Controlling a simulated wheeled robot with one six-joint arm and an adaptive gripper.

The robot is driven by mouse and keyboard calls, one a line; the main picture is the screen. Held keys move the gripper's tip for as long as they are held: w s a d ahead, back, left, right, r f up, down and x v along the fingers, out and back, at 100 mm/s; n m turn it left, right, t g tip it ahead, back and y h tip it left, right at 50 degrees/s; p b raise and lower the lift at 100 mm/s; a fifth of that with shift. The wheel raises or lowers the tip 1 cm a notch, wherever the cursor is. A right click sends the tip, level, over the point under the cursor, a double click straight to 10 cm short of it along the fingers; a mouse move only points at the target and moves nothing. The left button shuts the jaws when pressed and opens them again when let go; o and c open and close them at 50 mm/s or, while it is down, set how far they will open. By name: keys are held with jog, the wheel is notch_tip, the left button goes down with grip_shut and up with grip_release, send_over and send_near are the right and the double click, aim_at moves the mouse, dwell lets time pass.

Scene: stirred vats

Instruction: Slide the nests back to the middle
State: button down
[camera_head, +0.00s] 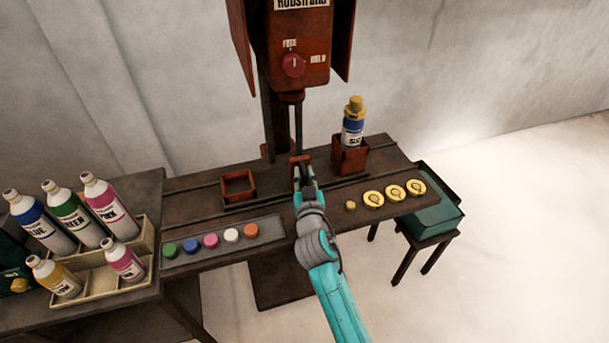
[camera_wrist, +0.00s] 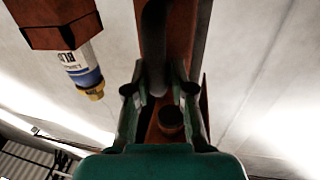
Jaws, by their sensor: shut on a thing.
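An empty red-brown square nest (camera_head: 238,186) sits on the left of the dark bench. A second red-brown nest (camera_head: 348,160) stands to the right and holds an upright bottle (camera_head: 353,130) with a yellow cap. In the wrist view that nest (camera_wrist: 62,28) and bottle (camera_wrist: 84,66) show upside down at upper left. My gripper (camera_head: 301,168) is between the two nests, below the spindle. It is shut on a red-brown piece (camera_head: 299,159), mostly hidden by the fingers in the head view. In the wrist view a round dark knob (camera_wrist: 171,118) lies between the fingertips (camera_wrist: 158,95).
The red mixer head (camera_head: 300,45) with its dial hangs above my gripper. Coloured caps lie on a grey strip (camera_head: 185,261) at front left; yellow rings (camera_head: 394,192) lie at right. Bottles stand in a beige rack (camera_head: 144,238) at far left. A teal box (camera_head: 433,213) is at right.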

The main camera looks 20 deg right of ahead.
jog(key=c, duration=1.1)
grip_release()
jog(key=shift+d, duration=0.1)
jog(key=shift+s, duration=0.15)
jog(key=s+a, duration=0.2)
jog(key=s, duration=0.9)
jog(key=shift+s+a, duration=0.25)
